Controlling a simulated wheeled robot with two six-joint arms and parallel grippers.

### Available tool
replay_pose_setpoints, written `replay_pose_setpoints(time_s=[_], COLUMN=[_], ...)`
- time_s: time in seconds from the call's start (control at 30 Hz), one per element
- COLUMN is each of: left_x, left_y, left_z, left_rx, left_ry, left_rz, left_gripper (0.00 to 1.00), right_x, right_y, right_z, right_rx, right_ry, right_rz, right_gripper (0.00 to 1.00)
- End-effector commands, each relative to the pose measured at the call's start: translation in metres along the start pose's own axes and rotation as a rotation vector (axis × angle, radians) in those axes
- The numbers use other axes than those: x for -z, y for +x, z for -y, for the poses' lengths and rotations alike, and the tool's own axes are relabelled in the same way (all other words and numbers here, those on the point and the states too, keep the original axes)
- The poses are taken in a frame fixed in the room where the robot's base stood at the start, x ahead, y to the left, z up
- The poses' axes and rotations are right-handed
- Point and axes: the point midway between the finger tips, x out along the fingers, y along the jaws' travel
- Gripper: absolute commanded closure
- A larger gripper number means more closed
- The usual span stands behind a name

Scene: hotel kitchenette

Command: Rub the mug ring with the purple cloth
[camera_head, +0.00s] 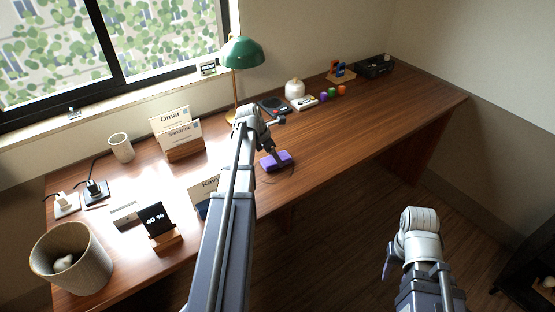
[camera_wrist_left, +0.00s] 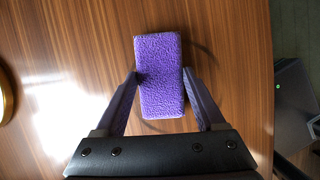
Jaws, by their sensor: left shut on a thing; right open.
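The purple cloth (camera_head: 270,164) is a thick folded block on the wooden desk, near its front edge. In the left wrist view the cloth (camera_wrist_left: 160,60) lies between the fingers of my left gripper (camera_wrist_left: 160,75), which is shut on it. My left gripper (camera_head: 276,154) reaches down to it in the head view. The mug ring (camera_wrist_left: 205,48) is a thin dark arc showing beside and below the cloth; the cloth covers its middle. Part of the ring (camera_head: 293,174) also shows at the cloth's right in the head view. My right gripper (camera_head: 388,268) is open and empty, off the desk over the floor.
A green lamp (camera_head: 242,53) stands behind my left arm. Name cards (camera_head: 183,138), a cup (camera_head: 120,147), a 40 % sign (camera_head: 156,220) and a bin (camera_head: 70,258) are at left. Small coloured balls (camera_head: 333,93) and a black tray (camera_head: 375,67) are farther back. The desk right of the cloth is clear.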

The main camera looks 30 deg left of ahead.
Motion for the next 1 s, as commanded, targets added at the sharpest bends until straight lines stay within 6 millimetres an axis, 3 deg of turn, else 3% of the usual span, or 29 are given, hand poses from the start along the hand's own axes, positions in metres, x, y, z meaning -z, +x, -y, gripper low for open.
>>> replay_pose_setpoints(time_s=[0.27,0.7,1.0], left_x=[0.001,0.003,0.007], left_y=[0.0,-0.003,-0.004], left_z=[-0.007,-0.041,-0.04], left_rx=[-0.003,-0.003,-0.002], left_ry=[-0.001,-0.001,-0.001], left_rz=[-0.002,-0.001,-0.001], left_gripper=[0.73,0.73,0.73], right_x=[0.0,0.0,0.0], right_y=[0.0,-0.002,-0.001], right_z=[0.0,0.0,0.0], right_rx=[0.0,0.0,0.0], right_ry=[0.0,0.0,0.0], right_rz=[0.0,0.0,0.0], right_gripper=[0.5,0.5,0.5])
